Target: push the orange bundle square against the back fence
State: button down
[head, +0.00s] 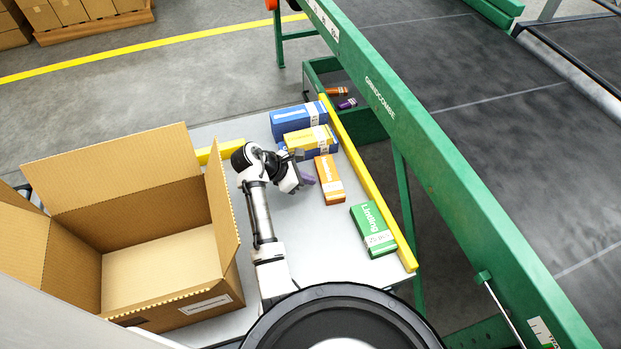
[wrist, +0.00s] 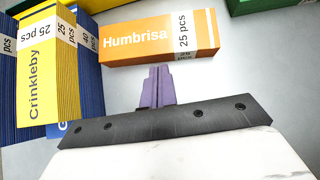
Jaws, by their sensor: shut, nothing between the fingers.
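The orange bundle (head: 329,181) lies flat on the grey table, with a strip of bare table between it and the long yellow fence (head: 367,185) along the table's right edge. Its long side looks slightly turned relative to that fence. My gripper (head: 308,180) is beside the bundle's left side, low over the table. Its purple fingers are shut and empty, and in the wrist view the fingertips (wrist: 157,72) point at the bundle's near side. I cannot tell whether they touch it.
A yellow bundle (head: 308,138) and blue bundles (head: 296,118) stand beyond the orange one. A green bundle (head: 373,229) lies nearer, close to the fence. A big open carton (head: 160,274) stands at left. A green tray (head: 372,123) and conveyor (head: 468,205) lie beyond the fence.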

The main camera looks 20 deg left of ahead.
aim_at(335, 175)
jog(key=shift+f, duration=0.65)
jog(key=shift+w+d+r+p, duration=0.1)
jog(key=shift+w+d+p, duration=0.2)
jog(key=shift+d, duration=0.15)
jog(key=shift+d+r, duration=0.1)
jog(key=shift+d, duration=0.05)
jog(key=w+d+p, duration=0.2)
jog(key=d, duration=0.1)
jog(key=w+d+p, duration=0.1)
jog(key=p, duration=0.1)
jog(key=shift+d+r, duration=0.1)
jog(key=shift+d, duration=0.15)
jog(key=shift+w+d, duration=0.35)
jog(key=shift+d, duration=0.1)
